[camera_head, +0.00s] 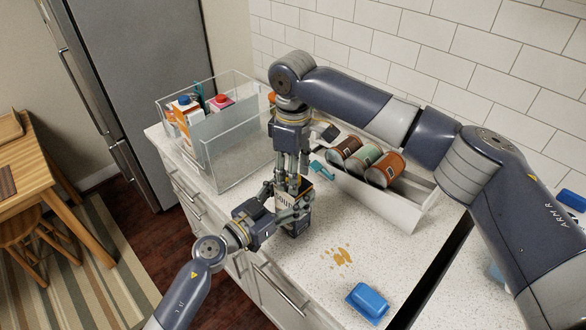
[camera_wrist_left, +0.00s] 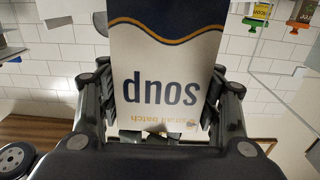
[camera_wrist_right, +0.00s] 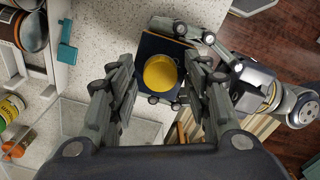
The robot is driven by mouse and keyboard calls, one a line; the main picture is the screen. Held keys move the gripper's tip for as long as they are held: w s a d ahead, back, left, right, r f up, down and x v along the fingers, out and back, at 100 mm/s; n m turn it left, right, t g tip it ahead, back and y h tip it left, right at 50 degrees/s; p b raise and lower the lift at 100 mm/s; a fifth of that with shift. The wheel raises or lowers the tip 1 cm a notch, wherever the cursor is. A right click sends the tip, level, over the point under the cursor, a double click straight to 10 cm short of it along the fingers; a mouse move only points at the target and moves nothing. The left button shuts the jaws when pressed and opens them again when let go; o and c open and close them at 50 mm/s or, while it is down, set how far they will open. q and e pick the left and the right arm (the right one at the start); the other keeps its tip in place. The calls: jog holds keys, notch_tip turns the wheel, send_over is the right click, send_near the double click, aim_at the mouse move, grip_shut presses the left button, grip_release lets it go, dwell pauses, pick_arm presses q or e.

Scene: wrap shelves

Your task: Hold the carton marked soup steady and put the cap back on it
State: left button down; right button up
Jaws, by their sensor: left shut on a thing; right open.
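The carton marked soup (camera_head: 284,201) stands on the counter, mostly hidden behind my grippers in the head view. Its white front with dark lettering fills the left wrist view (camera_wrist_left: 165,60), upside down. My left gripper (camera_head: 292,207) is shut on its sides from the front. The yellow cap (camera_wrist_right: 160,72) shows on the carton's dark blue top (camera_wrist_right: 150,44) in the right wrist view; whether it is fully seated cannot be told. My right gripper (camera_wrist_right: 162,88) points down from above, open, with its fingers on either side of the cap. The cap is hidden in the head view.
A white bin (camera_head: 395,214) with several cans stands right of the carton, with a teal object (camera_head: 320,170) at its near end. A clear bin (camera_head: 215,165) with cartons stands left. A tan spill (camera_head: 338,257) and blue sponge (camera_head: 368,302) lie on the front counter.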

grip_shut()
jog(key=shift+o, duration=0.6)
grip_release()
jog(key=shift+r, duration=0.15)
notch_tip(320, 180, up, 12)
pick_arm(q)
jog(key=shift+c, duration=2)
grip_release()
